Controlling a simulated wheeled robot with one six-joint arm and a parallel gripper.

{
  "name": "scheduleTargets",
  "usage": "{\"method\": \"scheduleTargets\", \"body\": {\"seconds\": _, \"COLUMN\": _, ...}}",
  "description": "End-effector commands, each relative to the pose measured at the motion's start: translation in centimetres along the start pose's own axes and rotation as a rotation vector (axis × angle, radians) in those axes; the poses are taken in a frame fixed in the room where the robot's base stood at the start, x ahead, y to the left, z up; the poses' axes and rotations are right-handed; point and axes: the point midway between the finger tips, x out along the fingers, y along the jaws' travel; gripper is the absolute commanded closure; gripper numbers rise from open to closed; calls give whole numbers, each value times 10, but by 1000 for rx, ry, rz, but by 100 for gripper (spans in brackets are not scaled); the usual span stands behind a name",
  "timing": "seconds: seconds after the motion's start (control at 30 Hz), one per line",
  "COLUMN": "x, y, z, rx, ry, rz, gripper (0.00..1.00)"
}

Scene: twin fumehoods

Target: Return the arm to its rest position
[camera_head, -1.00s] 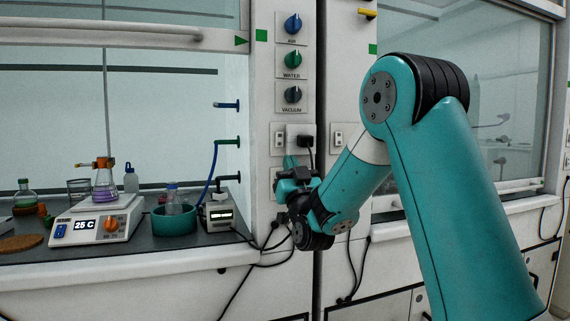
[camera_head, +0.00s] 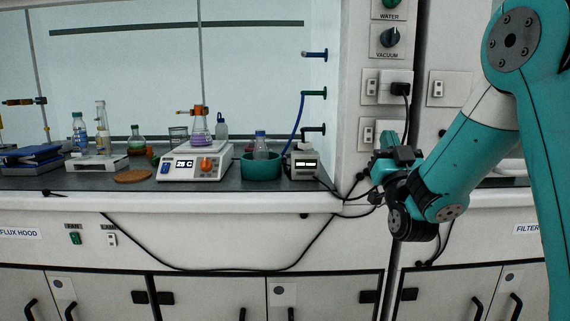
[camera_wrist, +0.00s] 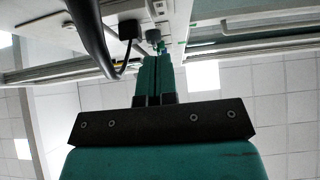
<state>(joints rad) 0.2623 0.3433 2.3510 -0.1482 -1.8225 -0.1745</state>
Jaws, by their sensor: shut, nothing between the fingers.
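My arm is teal with dark joints and reaches in from the right of the head view, folded down and then up at the wrist. Beyond the fingertips the wrist view shows the post's fittings and the ceiling.
A black plug (camera_head: 400,89) with a cable sits on the post close to my gripper; its cable looms in the wrist view. In the left hood stand a hotplate (camera_head: 197,163) with a purple flask, a teal bowl (camera_head: 261,168) and a small meter (camera_head: 303,163). A cable hangs below the worktop.

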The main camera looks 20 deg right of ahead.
Motion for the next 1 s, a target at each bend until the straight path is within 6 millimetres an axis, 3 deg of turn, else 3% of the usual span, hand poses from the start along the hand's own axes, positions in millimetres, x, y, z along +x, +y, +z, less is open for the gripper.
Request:
{"method": "scheduleTargets", "body": {"seconds": 0.13, "x": 1, "y": -5, "z": 1, "rx": 12, "ry": -26, "rz": -11, "gripper": 100}}
{"method": "scheduleTargets", "body": {"seconds": 0.23, "x": 0, "y": -23, "z": 8, "rx": 54, "ry": -126, "rz": -53, "gripper": 100}}
{"method": "scheduleTargets", "body": {"seconds": 0.37, "x": -12, "y": -67, "z": 21, "rx": 144, "ry": -375, "rz": -166, "gripper": 100}}
{"method": "scheduleTargets", "body": {"seconds": 0.47, "x": -38, "y": -109, "z": 28, "rx": 210, "ry": -608, "rz": -285, "gripper": 100}}
{"method": "scheduleTargets", "body": {"seconds": 0.6, "x": -94, "y": -160, "z": 24, "rx": 264, "ry": -931, "rz": -472, "gripper": 100}}
{"method": "scheduleTargets", "body": {"seconds": 0.73, "x": -162, "y": -193, "z": 4, "rx": 266, "ry": -1226, "rz": -664, "gripper": 100}}
{"method": "scheduleTargets", "body": {"seconds": 0.83, "x": -215, "y": -204, "z": -18, "rx": 233, "ry": -1434, "rz": -806, "gripper": 100}}
{"method": "scheduleTargets", "body": {"seconds": 1.0, "x": -286, "y": -197, "z": -55, "rx": 133, "ry": -1705, "rz": -999, "gripper": 100}}
